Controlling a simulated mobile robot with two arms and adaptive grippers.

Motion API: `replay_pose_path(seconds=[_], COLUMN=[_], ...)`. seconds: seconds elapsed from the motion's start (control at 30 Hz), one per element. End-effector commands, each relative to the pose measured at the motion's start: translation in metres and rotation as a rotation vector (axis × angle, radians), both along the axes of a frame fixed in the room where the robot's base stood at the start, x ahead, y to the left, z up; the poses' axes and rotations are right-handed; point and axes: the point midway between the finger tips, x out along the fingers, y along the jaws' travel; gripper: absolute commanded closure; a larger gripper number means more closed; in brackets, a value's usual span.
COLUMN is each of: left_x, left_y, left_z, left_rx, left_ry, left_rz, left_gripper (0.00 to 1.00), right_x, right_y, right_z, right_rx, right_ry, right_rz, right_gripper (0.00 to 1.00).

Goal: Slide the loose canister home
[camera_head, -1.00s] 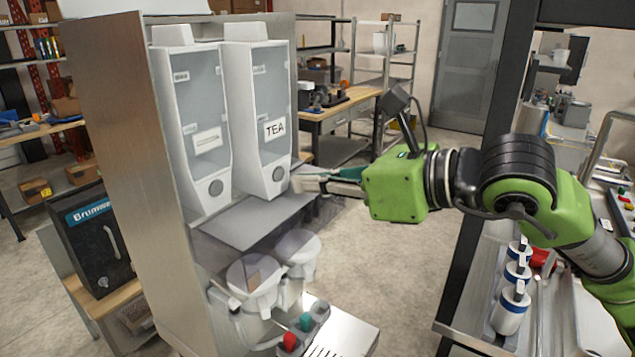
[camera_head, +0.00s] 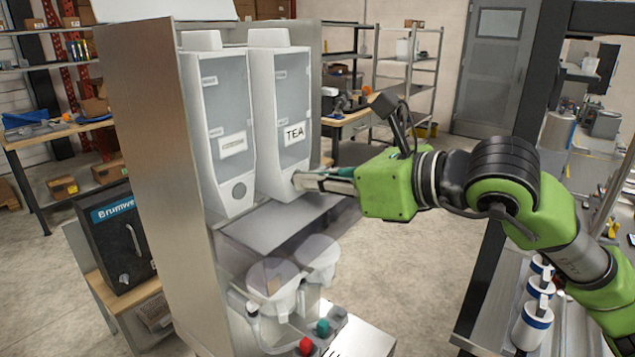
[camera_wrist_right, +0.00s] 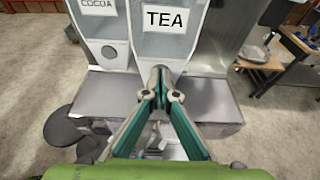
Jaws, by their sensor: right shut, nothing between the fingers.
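The canister labelled TEA (camera_head: 278,125) is a tall white unit with a clear grey front. It stands upright at the right of the row, and its lower front also shows in the right wrist view (camera_wrist_right: 165,42). A similar canister labelled COCOA (camera_head: 222,125) stands beside it on the left. I cannot tell clearly which one stands further forward. My right gripper (camera_head: 298,181) is shut and empty, its fingertips at the low front of the TEA canister, covering its round knob. Contact is not certain. In the wrist view the tips (camera_wrist_right: 161,75) meet just below the label. My left gripper is out of view.
A grey metal shelf (camera_head: 260,225) lies under the canisters. A tall steel side panel (camera_head: 145,150) bounds the row at left. Below are clear lidded containers (camera_head: 272,290) and red and green knobs (camera_head: 323,327).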

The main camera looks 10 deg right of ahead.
Motion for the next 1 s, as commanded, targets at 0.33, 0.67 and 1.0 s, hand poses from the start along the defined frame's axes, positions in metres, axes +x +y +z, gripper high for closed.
replay_pose_path(seconds=[0.33,0.67,1.0], left_x=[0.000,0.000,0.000], left_y=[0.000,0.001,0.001], left_z=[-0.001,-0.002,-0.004], left_rx=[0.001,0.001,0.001], left_ry=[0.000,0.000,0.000], left_rz=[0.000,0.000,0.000], left_gripper=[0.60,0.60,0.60], right_x=[0.010,0.019,0.024], right_y=[0.011,0.020,0.023], right_z=[0.000,0.001,0.000], right_rx=[0.000,0.001,0.000], right_ry=[-0.001,-0.002,-0.001], right_rz=[0.001,0.001,0.000], right_gripper=[1.00,1.00,1.00])
